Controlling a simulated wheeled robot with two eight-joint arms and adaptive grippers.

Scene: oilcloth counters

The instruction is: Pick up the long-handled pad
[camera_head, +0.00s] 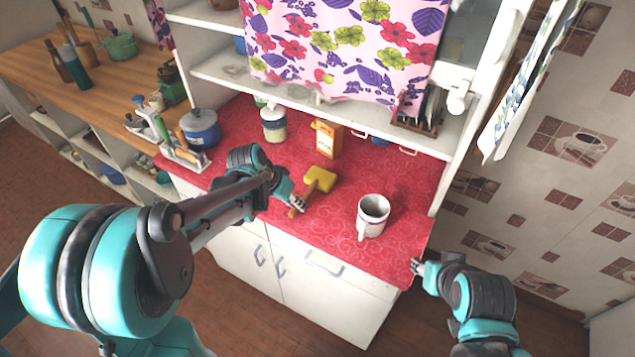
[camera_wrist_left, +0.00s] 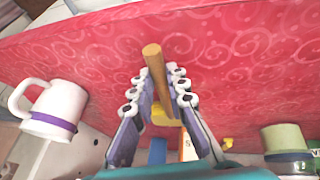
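The long-handled pad has a yellow head (camera_head: 321,179) and a thin wooden handle, and lies on the red counter. In the left wrist view, its handle (camera_wrist_left: 155,66) runs between my fingers and its yellow head lies behind them, partly hidden. My left gripper (camera_head: 296,203) is at the handle, low over the counter. In the left wrist view, its fingers (camera_wrist_left: 157,85) stand apart on both sides of the handle, with small gaps showing. My right gripper (camera_head: 416,267) is by the counter's right front corner, away from the pad; its opening is too small to judge.
A white mug (camera_head: 373,215) stands right of the pad, and an orange-yellow box (camera_head: 326,138) behind it. A jar (camera_head: 273,124) and a blue pot (camera_head: 200,129) stand further left. The red counter (camera_head: 330,255) is clear in front of the mug.

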